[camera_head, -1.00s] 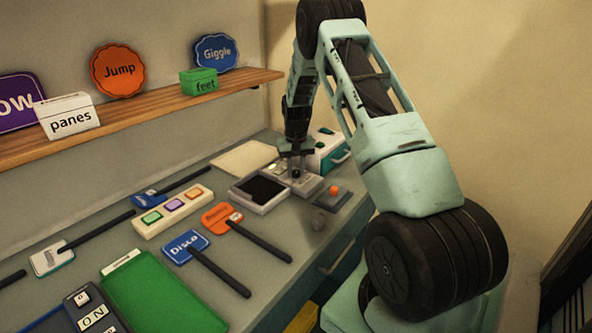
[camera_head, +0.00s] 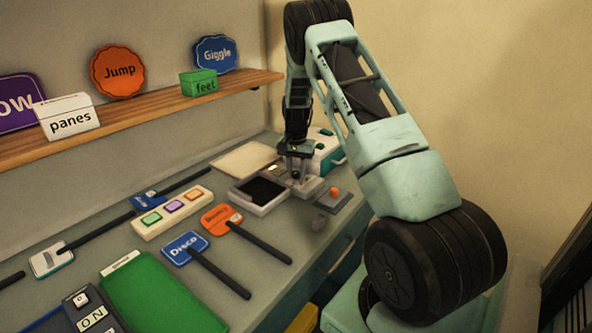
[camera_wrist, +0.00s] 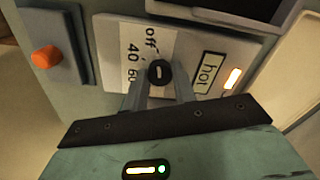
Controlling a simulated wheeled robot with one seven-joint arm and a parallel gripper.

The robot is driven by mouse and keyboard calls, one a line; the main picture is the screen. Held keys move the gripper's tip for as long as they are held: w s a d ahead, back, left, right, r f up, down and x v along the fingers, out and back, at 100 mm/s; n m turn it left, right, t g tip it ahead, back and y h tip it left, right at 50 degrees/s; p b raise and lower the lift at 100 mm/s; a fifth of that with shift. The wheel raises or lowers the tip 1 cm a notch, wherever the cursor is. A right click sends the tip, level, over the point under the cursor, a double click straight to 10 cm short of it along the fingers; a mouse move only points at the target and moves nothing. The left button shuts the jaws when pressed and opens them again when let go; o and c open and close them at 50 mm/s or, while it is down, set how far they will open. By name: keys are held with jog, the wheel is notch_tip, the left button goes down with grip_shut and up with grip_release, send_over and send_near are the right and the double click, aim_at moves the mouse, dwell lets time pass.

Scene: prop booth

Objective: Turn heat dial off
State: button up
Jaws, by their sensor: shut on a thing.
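The heat dial (camera_wrist: 159,72) is a small dark round knob with a pale mark, on a light panel printed "off", "40" and "60" in the wrist view. My gripper (camera_wrist: 160,85) is shut on the dial, one finger on each side. A "hot" label (camera_wrist: 208,72) sits to its right, beside a glowing indicator light (camera_wrist: 232,78). In the head view my gripper (camera_head: 297,170) is down at the grey device (camera_head: 286,204) with a dark plate (camera_head: 262,190). The dial is mostly hidden there by my gripper.
An orange button (camera_head: 334,192) on a grey box stands just right of the device, near the counter's front edge. A white and green case (camera_head: 327,150) stands behind it. Paddle signs, including "Disco" (camera_head: 186,247), and a three-button strip (camera_head: 173,209) lie to the left.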

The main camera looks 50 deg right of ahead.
aim_at(296, 172)
jog(key=o, duration=1)
notch_tip(296, 172, up, 18)
jog(key=b, duration=0.2)
jog(key=shift+f+b, duration=0.25)
jog(key=shift+b, duration=0.05)
